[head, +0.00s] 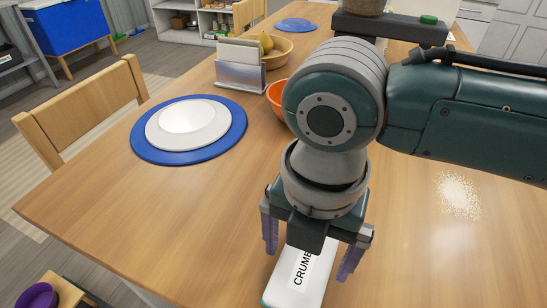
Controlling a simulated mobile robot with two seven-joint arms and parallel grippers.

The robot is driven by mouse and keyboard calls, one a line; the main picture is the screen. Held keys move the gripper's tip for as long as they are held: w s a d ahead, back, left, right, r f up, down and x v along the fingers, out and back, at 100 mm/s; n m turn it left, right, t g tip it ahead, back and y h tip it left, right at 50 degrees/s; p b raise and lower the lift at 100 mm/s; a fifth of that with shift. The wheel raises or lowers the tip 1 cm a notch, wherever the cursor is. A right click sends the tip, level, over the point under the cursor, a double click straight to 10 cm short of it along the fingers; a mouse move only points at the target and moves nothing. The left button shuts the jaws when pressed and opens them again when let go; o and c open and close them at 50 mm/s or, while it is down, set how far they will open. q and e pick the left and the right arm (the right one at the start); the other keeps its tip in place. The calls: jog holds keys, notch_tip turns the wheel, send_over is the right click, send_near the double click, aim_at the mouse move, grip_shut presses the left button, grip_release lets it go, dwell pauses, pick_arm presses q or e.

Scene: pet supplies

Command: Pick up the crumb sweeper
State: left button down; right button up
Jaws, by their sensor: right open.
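The gripper hides the sweeper's far end. My left gripper is not in view.
A patch of crumbs (458,195) lies to the right. A white plate on a blue mat (146,148) is at the left. A napkin holder (240,76), a fruit bowl (284,48) and an orange bowl (275,97) stand behind. A chair (85,108) is at the left edge.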

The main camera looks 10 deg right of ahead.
notch_tip(320, 180, down, 2)
jog(key=shift+f, duration=0.15)
jog(key=c, duration=1.2)
